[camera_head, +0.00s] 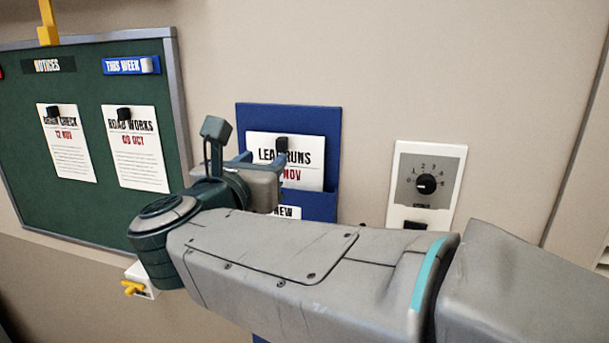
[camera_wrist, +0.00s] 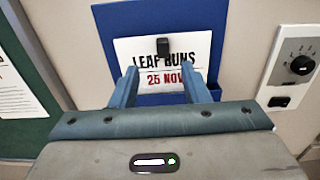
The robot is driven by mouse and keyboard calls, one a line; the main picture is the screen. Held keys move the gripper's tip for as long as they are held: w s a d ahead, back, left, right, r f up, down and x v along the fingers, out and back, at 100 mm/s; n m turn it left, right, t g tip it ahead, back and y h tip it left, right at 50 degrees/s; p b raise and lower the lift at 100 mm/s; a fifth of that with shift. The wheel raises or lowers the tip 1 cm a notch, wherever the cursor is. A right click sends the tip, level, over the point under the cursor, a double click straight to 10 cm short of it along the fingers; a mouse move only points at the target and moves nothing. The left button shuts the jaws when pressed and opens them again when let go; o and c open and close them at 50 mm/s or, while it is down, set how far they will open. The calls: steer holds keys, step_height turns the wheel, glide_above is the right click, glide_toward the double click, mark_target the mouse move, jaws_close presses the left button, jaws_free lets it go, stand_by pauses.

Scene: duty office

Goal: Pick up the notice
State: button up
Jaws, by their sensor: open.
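A white notice (camera_head: 312,160) reading "LEAF RUNS" with a red "NOV" date stands in a blue wall holder (camera_head: 318,118). In the wrist view the notice (camera_wrist: 196,44) reads "25 NOV" and has a black clip (camera_wrist: 162,47) near its upper middle. My gripper (camera_wrist: 160,78) is open in front of the notice, its two fingers pointing at the lower part, one on each side of the middle. It also shows in the head view (camera_head: 263,161). I cannot tell whether the fingertips touch the notice. My arm and gripper hide the lower holder in the head view.
A green board (camera_head: 85,85) at left carries two clipped notices (camera_head: 66,150) (camera_head: 137,155) and a blue "THIS WEEK" label (camera_head: 130,66). A dial panel (camera_head: 432,190) is right of the holder. A white box with a yellow knob (camera_head: 133,288) is below.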

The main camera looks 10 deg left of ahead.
mark_target(280, 148)
steer(key=w+p, duration=0.1)
steer(key=w, duration=0.3)
steer(key=w+d+p, duration=0.1)
steer(key=w, duration=0.1)
steer(key=shift+p, duration=0.3)
steer(key=shift+w, duration=0.35)
jaws_close()
